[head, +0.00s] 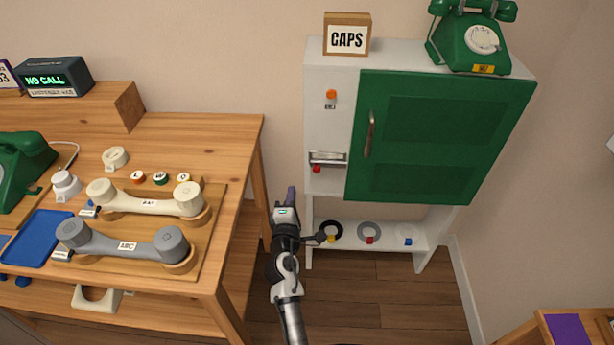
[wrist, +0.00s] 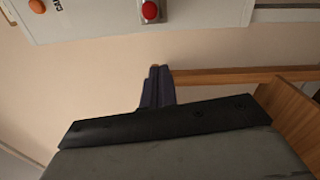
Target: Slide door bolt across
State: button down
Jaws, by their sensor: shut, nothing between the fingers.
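The green door (head: 440,130) of the white cabinet is closed against its frame, with a metal handle (head: 369,135) near its left edge. The door bolt (head: 328,157) is a silver bar on the white strip left of the door. Its red knob (head: 316,169) sits at the left end, and this knob also shows at the top of the wrist view (wrist: 149,11). My gripper (head: 291,190) is shut and empty, left of the cabinet and lower in the picture than the knob. Its dark fingers (wrist: 157,84) point toward the wall, apart from the knob.
An orange button (head: 331,94) is above the bolt. Rings lie on the low shelf (head: 400,237). The wooden desk (head: 190,130) with handsets is close on the left; a narrow gap separates it from the cabinet.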

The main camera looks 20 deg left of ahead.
aim_at(328, 167)
jog(key=w+d+p, duration=0.2)
jog(key=w+p, duration=0.1)
jog(key=w, duration=0.3)
jog(key=shift+w+r, duration=0.35)
jog(key=shift+r, duration=0.05)
jog(key=shift+d, duration=0.1)
